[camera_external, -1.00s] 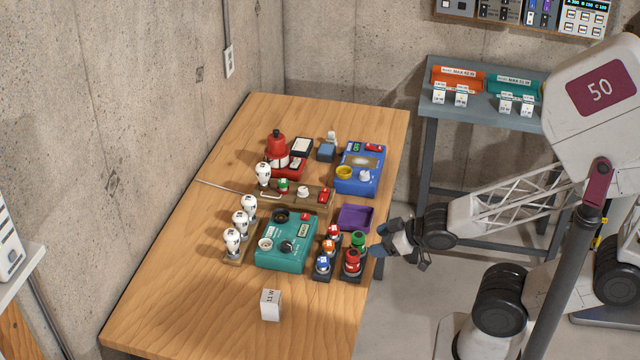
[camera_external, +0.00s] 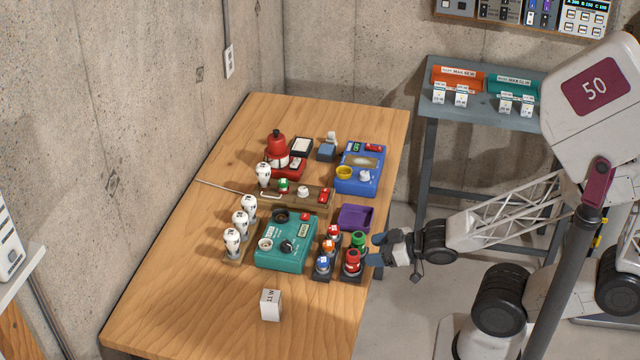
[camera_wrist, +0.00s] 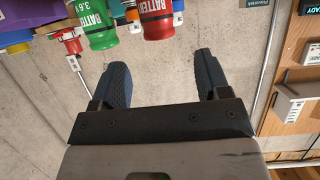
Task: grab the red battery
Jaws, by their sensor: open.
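The red battery (camera_external: 352,259) stands upright in a dark holder near the right edge of the wooden table. It also shows in the wrist view (camera_wrist: 157,22), at the top, cut off by the frame edge. A green battery (camera_external: 359,240) stands just behind it, and shows left of the red one in the wrist view (camera_wrist: 97,24). My gripper (camera_external: 376,249) is at the table's right edge, just right of these batteries, with its fingers pointing at them. In the wrist view my gripper (camera_wrist: 159,80) is open, with nothing between its two blue fingers.
Smaller batteries with blue (camera_external: 323,264) and orange parts stand left of the red one. A teal device (camera_external: 278,257) lies farther left, a purple tray (camera_external: 355,217) behind. A white cube (camera_external: 271,305) stands in front. The table's front left is clear.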

